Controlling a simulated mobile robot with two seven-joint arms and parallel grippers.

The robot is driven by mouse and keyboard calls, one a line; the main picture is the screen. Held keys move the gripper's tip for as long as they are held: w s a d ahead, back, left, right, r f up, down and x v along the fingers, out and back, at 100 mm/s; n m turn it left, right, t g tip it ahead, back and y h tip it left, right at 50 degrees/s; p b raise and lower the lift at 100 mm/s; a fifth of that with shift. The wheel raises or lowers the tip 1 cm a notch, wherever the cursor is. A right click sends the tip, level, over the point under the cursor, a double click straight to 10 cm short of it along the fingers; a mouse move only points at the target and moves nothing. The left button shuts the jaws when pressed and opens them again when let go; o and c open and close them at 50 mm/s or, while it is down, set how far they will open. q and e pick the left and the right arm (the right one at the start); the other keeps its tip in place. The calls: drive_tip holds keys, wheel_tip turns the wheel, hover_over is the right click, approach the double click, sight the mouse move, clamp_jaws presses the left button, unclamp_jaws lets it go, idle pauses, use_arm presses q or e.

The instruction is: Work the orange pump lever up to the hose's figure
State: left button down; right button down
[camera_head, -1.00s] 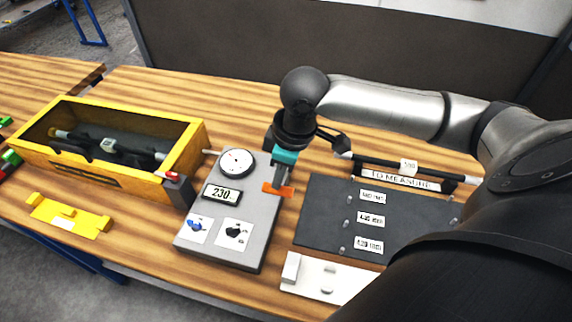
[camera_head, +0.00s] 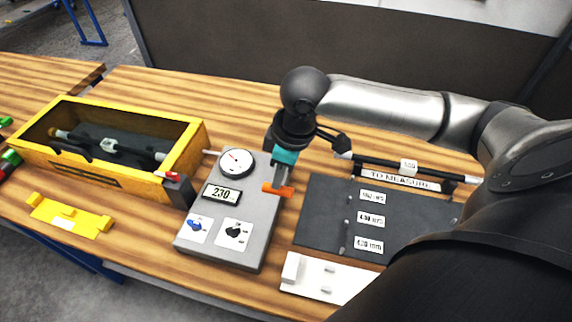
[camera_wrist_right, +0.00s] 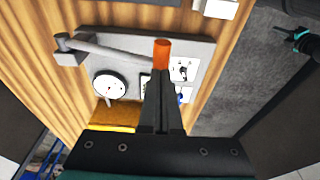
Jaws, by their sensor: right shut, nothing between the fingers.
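The orange pump lever (camera_head: 278,189) sticks out at the right edge of the grey pump box. In the right wrist view its orange end (camera_wrist_right: 161,52) shows just past my fingertips. My right gripper (camera_head: 281,185) is shut with nothing between its fingers, its tips at the lever. I cannot tell whether they touch it. The grey box (camera_head: 225,250) carries a round white dial (camera_head: 236,162), a display (camera_head: 222,194) reading 230, a blue knob (camera_head: 195,224) and a black knob (camera_head: 234,231). In the right wrist view the dial (camera_wrist_right: 109,86) also shows. My left gripper is out of view.
A yellow crate (camera_head: 190,143) with dark hoses inside stands at the left. A yellow bracket (camera_head: 70,216) lies in front of it. A dark board (camera_head: 320,215) with several labels and a "TO MEASURE" strip (camera_head: 400,180) lies right. A white block (camera_head: 325,283) sits at the front.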

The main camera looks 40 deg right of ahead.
sight(282, 188)
drive_tip(key=shift+f+b, duration=1.2)
drive_tip(key=shift+f, duration=2.15)
drive_tip(key=shift+r, duration=0.15)
wheel_tip(282, 188, up, 7)
drive_tip(key=p, duration=0.9)
drive_tip(key=shift+r+p, duration=0.1)
drive_tip(key=shift+p, duration=0.25)
drive_tip(key=shift+r, duration=1.1)
